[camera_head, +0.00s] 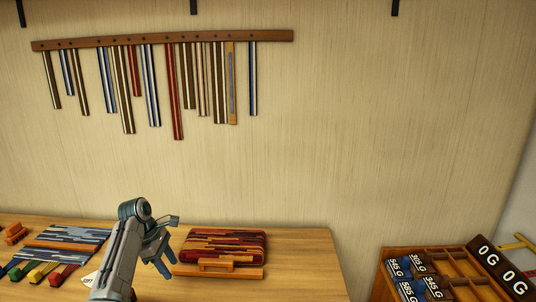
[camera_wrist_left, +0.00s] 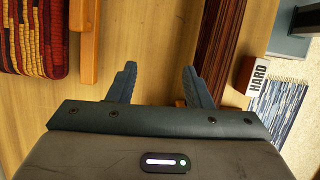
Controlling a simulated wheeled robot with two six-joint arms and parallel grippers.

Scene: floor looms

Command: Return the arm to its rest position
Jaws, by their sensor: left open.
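My left arm comes up from the bottom of the head view, and its left gripper (camera_head: 163,260) is over the wooden table (camera_head: 305,260), left of a red striped woven piece (camera_head: 225,240). In the left wrist view the two dark blue fingers of the left gripper (camera_wrist_left: 160,80) stand apart with nothing held between them. Bare wood shows behind them. The red striped weave also shows at that view's left edge (camera_wrist_left: 40,35), beside an orange wooden bar (camera_wrist_left: 90,40). My right gripper is not in view.
A blue-grey woven mat (camera_head: 65,245) and several coloured blocks lie at the table's left. A wooden rack (camera_head: 395,255) with numbered weights stands at the right. Striped strips hang from a wall rail (camera_head: 160,40). A HARD sign (camera_wrist_left: 257,75) shows in the wrist view.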

